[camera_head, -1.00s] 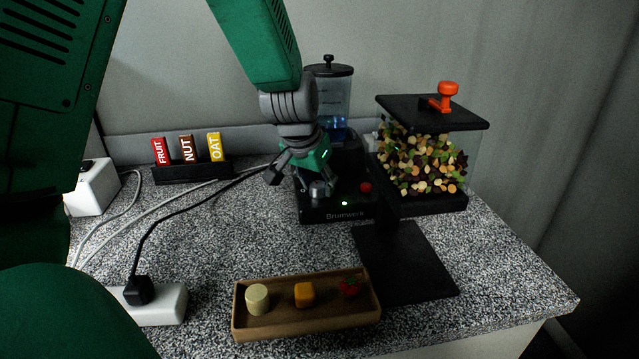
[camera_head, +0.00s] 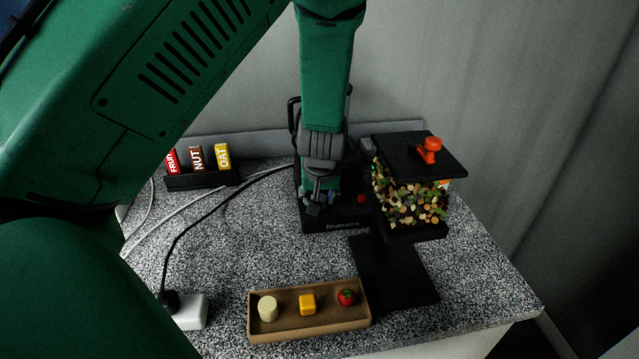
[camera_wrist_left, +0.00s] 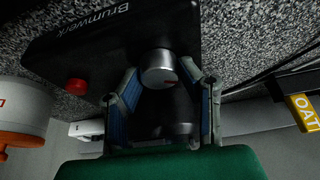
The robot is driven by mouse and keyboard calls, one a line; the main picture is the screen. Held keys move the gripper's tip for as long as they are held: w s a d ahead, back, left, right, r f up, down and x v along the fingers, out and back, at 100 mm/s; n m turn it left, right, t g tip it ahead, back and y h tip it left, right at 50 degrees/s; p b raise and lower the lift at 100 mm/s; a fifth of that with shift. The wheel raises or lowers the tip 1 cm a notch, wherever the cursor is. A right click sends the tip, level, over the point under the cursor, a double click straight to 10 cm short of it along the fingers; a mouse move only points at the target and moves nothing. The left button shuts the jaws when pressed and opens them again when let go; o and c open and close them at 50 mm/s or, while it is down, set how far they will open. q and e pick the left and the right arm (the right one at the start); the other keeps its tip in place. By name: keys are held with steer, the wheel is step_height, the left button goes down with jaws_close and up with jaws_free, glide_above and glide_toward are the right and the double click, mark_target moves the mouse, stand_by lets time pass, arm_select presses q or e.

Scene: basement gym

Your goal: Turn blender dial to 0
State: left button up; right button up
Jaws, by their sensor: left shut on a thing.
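The blender base (camera_head: 342,216) is black, marked "Brumwerk", and stands at the back middle of the counter. My left gripper (camera_head: 320,204) is over the front of the base and hides the dial in the head view. In the left wrist view its two blue-padded fingers (camera_wrist_left: 160,82) are on either side of the dial, shut on it. A red button (camera_head: 361,198) sits on the base beside it. My right gripper is not in view.
A bin of dried mix (camera_head: 408,198) with a black lid and orange knob stands right of the blender. A wooden tray (camera_head: 290,334) with small food pieces lies in front. A rack of FRUIT, NUT and OAT bars (camera_head: 205,180) is behind left. A cable crosses the counter.

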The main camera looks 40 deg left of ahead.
arm_select(q)
steer(key=shift+f+n+p, duration=0.1)
steer(key=shift+n+p, duration=0.4)
steer(key=shift+p, duration=0.1)
steer(key=shift+o, duration=0.2)
steer(key=shift+d, duration=0.1)
steer(key=shift+c, duration=0.2)
steer(key=o, duration=1.1)
steer(key=shift+w+f, duration=0.1)
steer(key=shift+o, duration=0.2)
steer(key=shift+g, duration=0.3)
steer(key=v, duration=0.7)
steer(key=shift+d+r, duration=0.15)
steer(key=shift+r, duration=0.1)
